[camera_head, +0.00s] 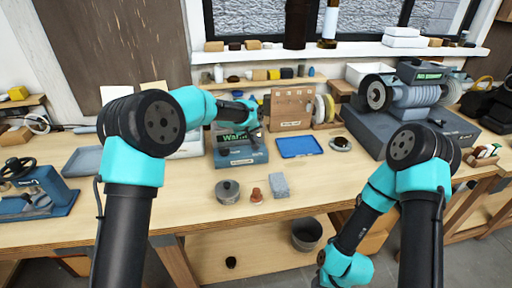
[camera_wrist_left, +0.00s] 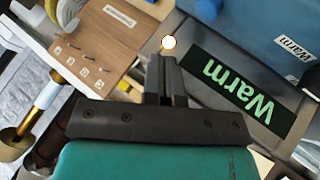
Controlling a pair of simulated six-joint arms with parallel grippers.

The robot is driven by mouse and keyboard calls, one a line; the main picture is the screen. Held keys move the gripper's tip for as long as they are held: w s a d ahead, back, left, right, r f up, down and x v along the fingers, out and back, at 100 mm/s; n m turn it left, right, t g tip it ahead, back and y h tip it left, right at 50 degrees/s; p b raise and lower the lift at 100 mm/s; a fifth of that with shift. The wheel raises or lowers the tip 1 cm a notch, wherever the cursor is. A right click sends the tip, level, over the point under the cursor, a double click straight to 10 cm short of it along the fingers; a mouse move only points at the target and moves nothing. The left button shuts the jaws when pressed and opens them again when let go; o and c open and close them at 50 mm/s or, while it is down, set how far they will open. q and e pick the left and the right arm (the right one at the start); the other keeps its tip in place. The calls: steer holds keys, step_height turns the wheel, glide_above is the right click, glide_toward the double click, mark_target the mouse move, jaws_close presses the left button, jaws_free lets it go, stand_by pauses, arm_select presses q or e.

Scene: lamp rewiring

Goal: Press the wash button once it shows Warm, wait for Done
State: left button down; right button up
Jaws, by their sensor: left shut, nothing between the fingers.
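The wash unit (camera_head: 240,157) is a blue-grey box on the bench. Its dark display (camera_head: 233,137) shows green "Warm", and the same text shows upside down on the display in the left wrist view (camera_wrist_left: 238,90). A round white, glowing button (camera_wrist_left: 168,42) sits beside the display. My left gripper (camera_head: 254,127) is over the unit, its fingers closed together and empty. In the left wrist view the fingertips (camera_wrist_left: 167,58) point at the button, right at its edge; I cannot tell whether they touch it. My right gripper is out of view, below the bench edge.
A grey pot (camera_head: 228,191), a small reddish piece (camera_head: 257,195) and a grey block (camera_head: 279,186) stand in front. A large grey machine (camera_head: 412,97) fills the right.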

arm_select(q)
steer(key=shift+f, duration=1.95)
steer(key=shift+f, duration=0.1)
stand_by(0.5)
steer(key=shift+f, duration=0.3)
steer(key=shift+f, duration=0.5)
stand_by(1.0)
steer(key=shift+r, duration=0.95)
steer(key=shift+r, duration=2.5)
